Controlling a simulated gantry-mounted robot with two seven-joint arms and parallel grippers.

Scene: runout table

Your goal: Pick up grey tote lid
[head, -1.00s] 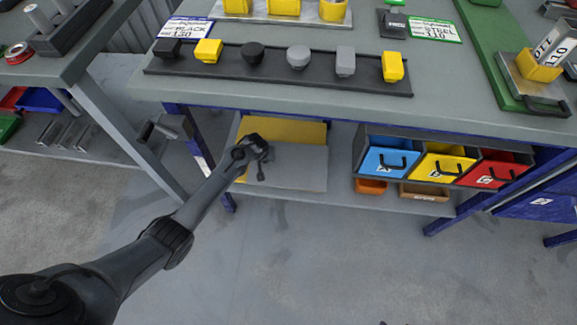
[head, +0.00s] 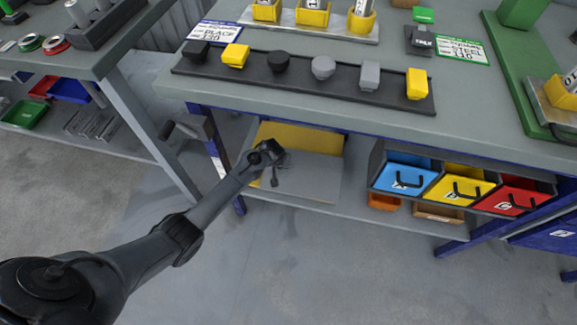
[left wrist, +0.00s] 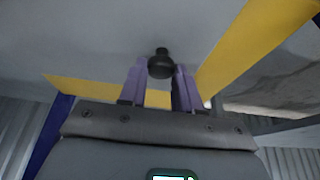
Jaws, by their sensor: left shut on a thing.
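The grey tote lid (head: 312,180) is a flat grey panel on the lower shelf under the main bench. A yellow tote (head: 300,137) shows along its far edge and left side. My left gripper (head: 274,170) is at the left part of the lid. In the left wrist view, a round black knob (left wrist: 161,64) stands out from the grey lid (left wrist: 95,45), and the purple fingers of my left gripper (left wrist: 160,84) are shut on it. Yellow bands of the tote (left wrist: 240,45) show beyond the lid. I cannot tell whether the lid is raised. My right gripper is out of view.
Blue, yellow and red drawers (head: 455,185) stand right of the tote under the bench. The bench edge (head: 320,110) overhangs the shelf, with a black rack (head: 300,85) of knobs on top. A bench leg (head: 222,160) stands left of the tote. The floor in front is clear.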

